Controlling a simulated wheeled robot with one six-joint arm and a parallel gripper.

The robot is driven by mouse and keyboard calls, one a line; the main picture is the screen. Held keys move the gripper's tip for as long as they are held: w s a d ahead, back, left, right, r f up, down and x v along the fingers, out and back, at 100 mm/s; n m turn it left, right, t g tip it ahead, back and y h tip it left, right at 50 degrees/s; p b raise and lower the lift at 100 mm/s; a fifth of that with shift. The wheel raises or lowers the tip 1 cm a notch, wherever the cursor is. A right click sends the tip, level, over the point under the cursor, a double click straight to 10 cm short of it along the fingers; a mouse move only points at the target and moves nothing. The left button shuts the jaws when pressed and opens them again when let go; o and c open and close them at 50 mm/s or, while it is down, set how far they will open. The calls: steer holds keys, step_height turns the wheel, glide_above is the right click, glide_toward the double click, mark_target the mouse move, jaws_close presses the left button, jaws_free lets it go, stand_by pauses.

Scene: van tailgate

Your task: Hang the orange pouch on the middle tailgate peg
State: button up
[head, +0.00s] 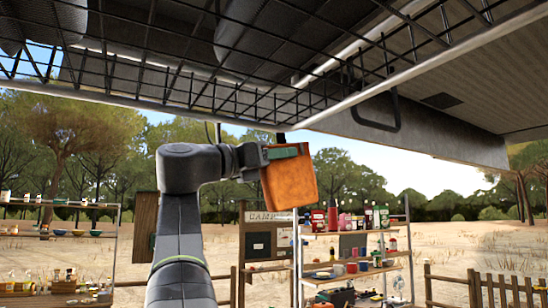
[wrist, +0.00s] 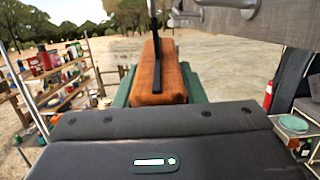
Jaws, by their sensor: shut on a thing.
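The orange pouch (head: 290,181) hangs from my gripper (head: 286,152) in the head view, high up under the raised tailgate. My green fingers are shut on its upper part. In the wrist view the pouch (wrist: 158,75) stands between the green fingers, with a dark strap running up from it past the top of the picture. A grey bar (wrist: 262,25) with a metal fitting crosses the upper right of the wrist view, close to the strap. I cannot tell whether the strap touches anything.
A dark wire rack (head: 200,90) hangs overhead, with a black handle (head: 377,112) to the right. Stocked shelves (head: 355,232) and a camp board (head: 258,240) stand behind the pouch. More shelves (head: 62,233) are at the left. Open ground lies to the right.

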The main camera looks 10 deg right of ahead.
steer(key=shift+s+d+f, duration=0.25)
steer(key=shift+s+d, duration=0.05)
steer(key=shift+s, duration=0.55)
steer(key=shift+s+d+f, duration=0.3)
steer(key=shift+s, duration=0.5)
steer(key=shift+s+d+f, duration=0.25)
steer(key=shift+s+d, duration=0.05)
steer(key=shift+s, duration=0.55)
steer(key=shift+f, duration=0.1)
steer(key=o, duration=1.1)
steer(key=shift+o, duration=0.2)
steer(key=shift+s+a+f+b, duration=0.1)
steer(key=shift+a+f+b, duration=0.05)
steer(key=shift+a+b, duration=0.15)
steer(key=shift+s+a+f+b, duration=0.1)
steer(key=shift+a+b, duration=0.05)
steer(key=shift+a, duration=0.2)
steer(key=b+v, duration=0.2)
steer(key=v, duration=1)
steer(key=shift+a, duration=0.2)
